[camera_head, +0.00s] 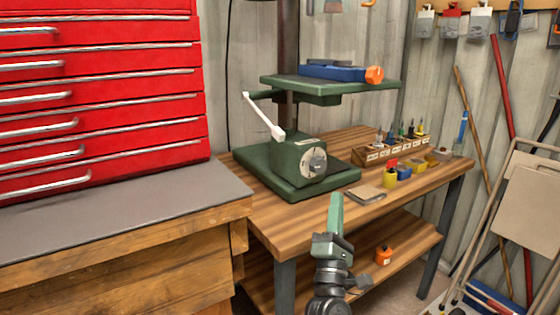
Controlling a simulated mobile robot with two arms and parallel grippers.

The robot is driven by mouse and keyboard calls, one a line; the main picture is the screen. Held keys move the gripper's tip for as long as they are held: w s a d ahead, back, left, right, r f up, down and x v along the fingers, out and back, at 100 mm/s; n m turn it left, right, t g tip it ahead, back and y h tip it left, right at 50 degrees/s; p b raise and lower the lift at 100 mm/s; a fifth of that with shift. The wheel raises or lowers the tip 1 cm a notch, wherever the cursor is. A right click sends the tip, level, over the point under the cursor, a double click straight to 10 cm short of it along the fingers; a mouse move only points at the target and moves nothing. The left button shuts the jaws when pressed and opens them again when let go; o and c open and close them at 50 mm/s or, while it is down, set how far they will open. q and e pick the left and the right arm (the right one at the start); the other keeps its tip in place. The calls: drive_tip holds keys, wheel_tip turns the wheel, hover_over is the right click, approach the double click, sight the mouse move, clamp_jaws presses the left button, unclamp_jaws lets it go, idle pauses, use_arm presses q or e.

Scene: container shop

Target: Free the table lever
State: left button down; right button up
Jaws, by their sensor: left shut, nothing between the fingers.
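A green drill press stands on the wooden workbench, with its flat green table (285,86) partway up the dark column (288,55). A pale lever (264,116) slants from the upper left of the column down to the top of the green base housing (300,157). A round grey dial sits on the housing's front. A blue vise (335,73) with an orange knob rests on the table. My left gripper (336,204) is shut and empty, pointing up in front of the bench's front edge. It is to the right of and below the lever, apart from it. My right gripper is out of view.
A red drawer cabinet (100,95) stands on a grey-topped bench at left. The wooden workbench (310,212) holds a notebook (366,194), small coloured containers and a wooden tool rack (372,154). Folded chairs and poles lean at right.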

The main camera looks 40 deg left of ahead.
use_arm(q)
drive_tip(key=s+a+r+n+g+y, duration=0.1)
drive_tip(key=a+n+g+y, duration=0.3)
drive_tip(key=n, duration=0.6)
drive_tip(key=s+a+r+n+g+y, duration=0.2)
drive_tip(key=a+r+n+g+y, duration=0.1)
drive_tip(key=n+g+y, duration=0.5)
drive_tip(key=a+n+g, duration=0.1)
drive_tip(key=n+g, duration=0.1)
drive_tip(key=n, duration=0.1)
drive_tip(key=shift+a+y, duration=0.25)
drive_tip(key=shift+y, duration=0.15)
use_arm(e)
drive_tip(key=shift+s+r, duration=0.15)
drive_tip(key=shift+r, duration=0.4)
